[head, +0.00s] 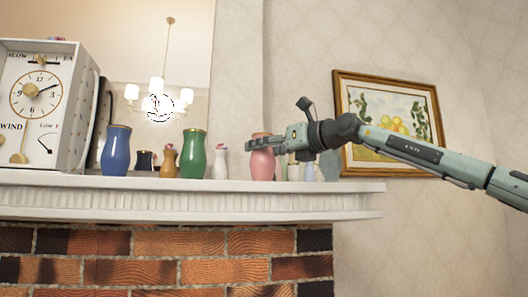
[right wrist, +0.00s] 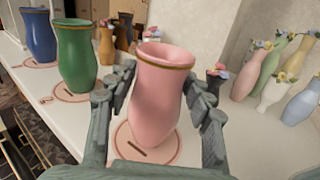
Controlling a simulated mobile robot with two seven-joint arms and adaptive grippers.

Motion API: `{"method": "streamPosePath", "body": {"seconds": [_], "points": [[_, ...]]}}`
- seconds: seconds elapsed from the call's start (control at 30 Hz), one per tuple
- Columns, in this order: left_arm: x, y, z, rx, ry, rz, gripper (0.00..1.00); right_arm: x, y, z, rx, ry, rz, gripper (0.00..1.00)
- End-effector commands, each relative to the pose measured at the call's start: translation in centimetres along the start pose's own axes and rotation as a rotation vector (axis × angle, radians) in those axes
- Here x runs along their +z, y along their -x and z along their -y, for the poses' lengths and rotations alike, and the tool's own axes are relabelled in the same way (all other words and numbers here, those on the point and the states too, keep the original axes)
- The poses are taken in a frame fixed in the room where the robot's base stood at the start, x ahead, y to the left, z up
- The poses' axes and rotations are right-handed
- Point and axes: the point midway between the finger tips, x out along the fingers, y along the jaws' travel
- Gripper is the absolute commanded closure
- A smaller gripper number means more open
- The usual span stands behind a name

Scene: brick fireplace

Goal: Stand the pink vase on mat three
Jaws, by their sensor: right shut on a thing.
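The pink vase (head: 262,163) is upright at the right part of the white mantel shelf, with my right gripper (head: 265,143) around its upper part. In the right wrist view the pink vase (right wrist: 158,95) is between the two fingers of my right gripper (right wrist: 160,98), which is shut on it. A round pink mat (right wrist: 128,142) with a dark bar mark is directly under the vase. I cannot tell whether the base touches the mat. The vase hides part of the mat's marking. My left gripper is not in view.
A green vase (head: 193,155) and a blue vase (head: 116,150) stand to the left, on mats of their own. A large white clock (head: 40,105) is at the far left. Several small flower vases (right wrist: 270,75) stand close on the right. A framed picture (head: 390,115) hangs behind my arm.

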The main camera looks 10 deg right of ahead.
Motion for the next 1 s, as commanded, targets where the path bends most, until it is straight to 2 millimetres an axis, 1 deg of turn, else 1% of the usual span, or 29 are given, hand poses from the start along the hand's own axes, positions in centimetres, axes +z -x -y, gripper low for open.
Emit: {"method": "streamPosePath", "body": {"seconds": [0.33, 0.47, 0.5, 0.63, 0.67, 0.9, 1.0], "points": [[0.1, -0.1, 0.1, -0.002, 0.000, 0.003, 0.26, -0.1, 0.0, -0.1, 0.001, 0.000, 0.003, 0.85], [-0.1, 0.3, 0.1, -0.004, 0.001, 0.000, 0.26, -0.2, 0.0, -0.1, 0.001, 0.000, 0.004, 0.85], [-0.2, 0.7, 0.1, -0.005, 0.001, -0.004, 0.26, -0.2, 0.0, 0.0, 0.001, 0.000, 0.002, 0.47], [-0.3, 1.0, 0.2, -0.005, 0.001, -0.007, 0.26, -0.2, 0.0, 0.0, 0.001, 0.000, 0.001, 0.31], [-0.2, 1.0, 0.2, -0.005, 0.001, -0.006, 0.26, -0.2, 0.0, 0.0, 0.001, 0.000, 0.001, 0.28], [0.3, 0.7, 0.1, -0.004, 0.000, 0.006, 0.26, -0.2, 0.0, 0.0, 0.000, 0.000, 0.001, 0.28], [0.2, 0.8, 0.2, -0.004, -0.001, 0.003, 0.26, 0.0, 0.0, 0.0, 0.000, 0.000, 0.001, 0.28]]}}
